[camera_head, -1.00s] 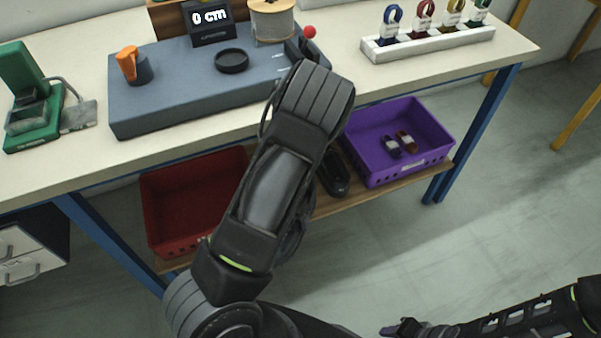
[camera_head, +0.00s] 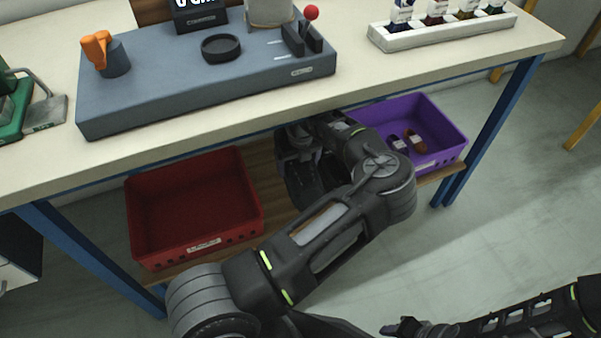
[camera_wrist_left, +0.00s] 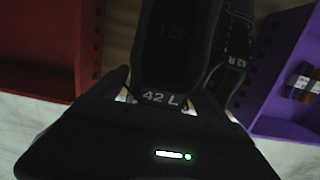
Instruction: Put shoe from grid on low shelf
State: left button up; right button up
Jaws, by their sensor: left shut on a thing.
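A dark shoe with a "42 L" tag (camera_wrist_left: 170,40) is between the fingers of my left gripper (camera_wrist_left: 164,92) in the left wrist view. In the head view my left gripper (camera_head: 298,143) reaches under the tabletop, over the wooden low shelf (camera_head: 262,172) between two bins. I cannot tell whether the held shoe touches the shelf. A second dark shoe with a "42 R" tag (camera_wrist_left: 237,60) lies close beside it, on its right in the wrist view. My right gripper (camera_head: 405,326) is at the bottom edge, its jaws unclear. The grid is not clearly seen.
A red bin (camera_head: 190,200) stands left of the gripper on the shelf. A purple bin (camera_head: 440,130) with small items stands on the right. The tabletop (camera_head: 370,75) hangs over the shelf, with a grey-blue fixture (camera_head: 160,95) on it. Blue legs (camera_head: 495,130) stand at the ends.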

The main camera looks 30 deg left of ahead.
pick_arm(q)
notch_tip(320, 180, down, 5)
jog(key=shift+r+b, duration=0.1)
jog(key=shift+b, duration=0.9)
jog(key=shift+f+b, duration=0.75)
jog(key=shift+f, duration=1.8)
jog(key=shift+f, duration=0.1)
jog(key=o, duration=1.7)
